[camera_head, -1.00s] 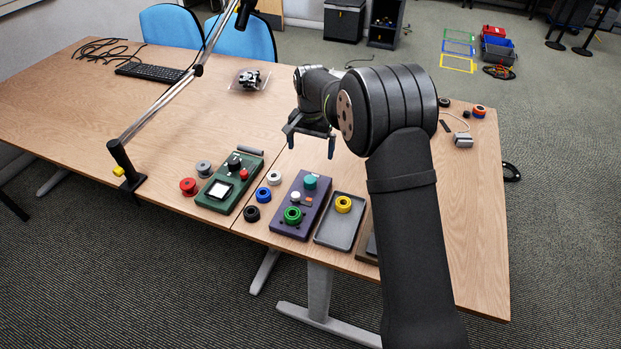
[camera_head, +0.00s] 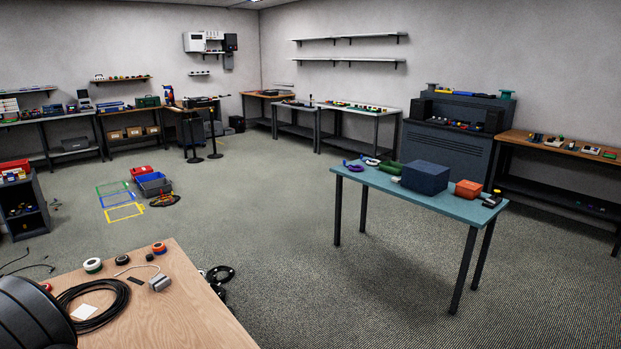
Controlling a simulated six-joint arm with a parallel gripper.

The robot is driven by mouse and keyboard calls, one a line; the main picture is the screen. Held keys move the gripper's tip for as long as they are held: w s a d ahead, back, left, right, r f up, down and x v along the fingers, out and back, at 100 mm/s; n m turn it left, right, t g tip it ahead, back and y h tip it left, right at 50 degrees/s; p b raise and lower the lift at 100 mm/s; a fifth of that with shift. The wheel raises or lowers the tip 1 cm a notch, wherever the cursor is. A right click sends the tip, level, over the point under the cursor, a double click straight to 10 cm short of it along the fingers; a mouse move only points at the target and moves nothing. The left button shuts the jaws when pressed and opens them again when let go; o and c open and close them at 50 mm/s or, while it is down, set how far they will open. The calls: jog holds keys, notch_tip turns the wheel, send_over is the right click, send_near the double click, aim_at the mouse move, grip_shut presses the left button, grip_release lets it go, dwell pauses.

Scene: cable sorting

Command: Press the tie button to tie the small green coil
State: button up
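The small green coil, the tie button and the purple device that carried the coil are outside the present head view. My gripper is out of view too. Only a dark rounded part of my arm shows at the lower left edge, over the wooden table (camera_head: 195,312). I cannot tell how the coil or the button stands now.
A black cable coil (camera_head: 127,294), tape rolls (camera_head: 93,265) and a small grey connector (camera_head: 159,283) lie on the wooden table. A teal table (camera_head: 350,174) with a dark blue box (camera_head: 425,177) stands to the right. Open carpet lies between the tables.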

grip_shut()
dwell(1.3)
